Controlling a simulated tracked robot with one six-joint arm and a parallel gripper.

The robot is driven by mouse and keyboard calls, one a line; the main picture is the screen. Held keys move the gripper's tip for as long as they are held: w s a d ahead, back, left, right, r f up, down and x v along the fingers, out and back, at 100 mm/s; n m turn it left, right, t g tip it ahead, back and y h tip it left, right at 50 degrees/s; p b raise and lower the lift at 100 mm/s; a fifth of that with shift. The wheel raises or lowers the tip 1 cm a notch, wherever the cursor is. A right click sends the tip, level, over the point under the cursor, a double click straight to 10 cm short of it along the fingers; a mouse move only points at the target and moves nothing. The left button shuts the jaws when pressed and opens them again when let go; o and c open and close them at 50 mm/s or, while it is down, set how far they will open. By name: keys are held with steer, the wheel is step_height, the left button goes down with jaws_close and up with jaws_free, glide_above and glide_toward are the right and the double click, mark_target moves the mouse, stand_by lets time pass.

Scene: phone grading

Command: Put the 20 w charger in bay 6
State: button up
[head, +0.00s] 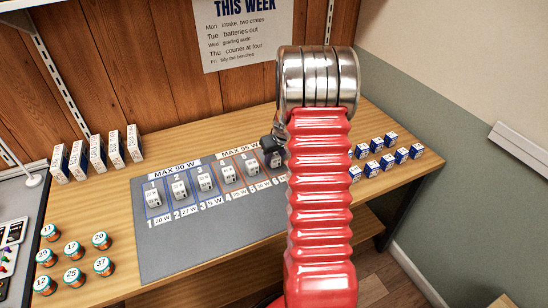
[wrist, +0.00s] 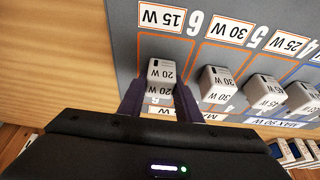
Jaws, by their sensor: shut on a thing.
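The 20 W charger (wrist: 163,73), a small white block with "20 W" on its faces, is between the fingers of my gripper (wrist: 158,92) in the wrist view. My gripper is shut on it. The charger is over or in the orange outline of bay 6 (wrist: 168,47), which carries a "15 W" label. I cannot tell whether it touches the mat. In the head view the dark gripper (head: 272,150) is at the right end of the bay row. My red arm hides much of bay 6 there.
The grey mat (head: 200,240) has white chargers in bays 1 to 5; the bay 5 charger (wrist: 217,85) is close beside my gripper. Blue-and-white boxes (head: 388,160) are at right, tall white boxes (head: 97,153) at back left, and numbered jars (head: 73,250) at front left.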

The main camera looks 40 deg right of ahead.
steer(key=shift+f, duration=0.15)
steer(key=o, duration=1.1)
steer(key=shift+v, duration=6.1)
steer(key=shift+a, duration=0.15)
